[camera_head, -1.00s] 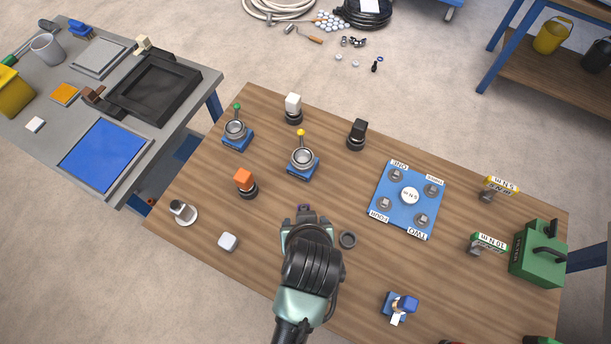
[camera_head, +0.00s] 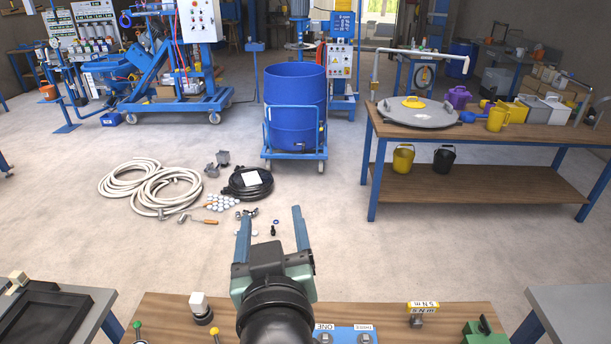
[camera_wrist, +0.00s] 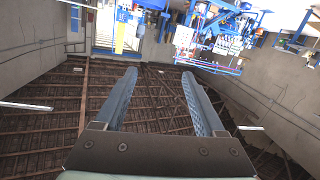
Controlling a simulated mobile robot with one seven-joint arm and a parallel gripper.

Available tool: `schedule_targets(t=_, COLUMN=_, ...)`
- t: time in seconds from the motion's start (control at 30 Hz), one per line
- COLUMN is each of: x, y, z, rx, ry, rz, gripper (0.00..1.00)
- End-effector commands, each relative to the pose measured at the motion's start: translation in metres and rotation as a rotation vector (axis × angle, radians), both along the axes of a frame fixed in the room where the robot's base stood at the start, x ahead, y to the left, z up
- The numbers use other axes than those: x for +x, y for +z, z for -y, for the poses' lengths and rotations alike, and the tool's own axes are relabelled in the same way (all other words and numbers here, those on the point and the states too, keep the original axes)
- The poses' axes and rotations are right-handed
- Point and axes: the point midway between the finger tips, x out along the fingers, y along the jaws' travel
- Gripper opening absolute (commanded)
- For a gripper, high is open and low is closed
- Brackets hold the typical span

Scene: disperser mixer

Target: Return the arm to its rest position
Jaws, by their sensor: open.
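My gripper (camera_head: 271,230) is at the lower middle of the head view, raised above the near wooden workbench (camera_head: 460,298) and pointing away from me. Its two blue fingers are spread wide apart with nothing between them. In the wrist view my gripper (camera_wrist: 160,88) also shows both fingers apart and empty. Past the fingers that view shows a ceiling with dark beams, walls and blue machines at the top edge. No object touches the fingers.
A blue drum (camera_head: 295,103), coiled hoses (camera_head: 150,187) and another bench (camera_head: 480,133) stand beyond open floor.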

Motion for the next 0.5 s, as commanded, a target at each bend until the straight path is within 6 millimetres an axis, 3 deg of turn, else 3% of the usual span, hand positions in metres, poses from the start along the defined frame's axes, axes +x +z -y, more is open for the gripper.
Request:
schedule_targets(t=0.03, x=0.001, y=0.042, z=0.005, rx=0.019, ry=-0.014, rz=0.105, gripper=0.72)
schedule_targets(t=0.1, x=-0.004, y=0.096, z=0.012, rx=0.050, ry=-0.032, rz=0.244, gripper=0.72)
schedule_targets(t=0.3, x=-0.047, y=0.232, z=0.031, rx=0.134, ry=-0.059, rz=0.625, gripper=0.72)
schedule_targets(t=0.4, x=-0.075, y=0.277, z=0.038, rx=0.166, ry=-0.061, rz=0.769, gripper=0.72)
schedule_targets(t=0.5, x=-0.096, y=0.305, z=0.042, rx=0.187, ry=-0.061, rz=0.865, gripper=0.72)
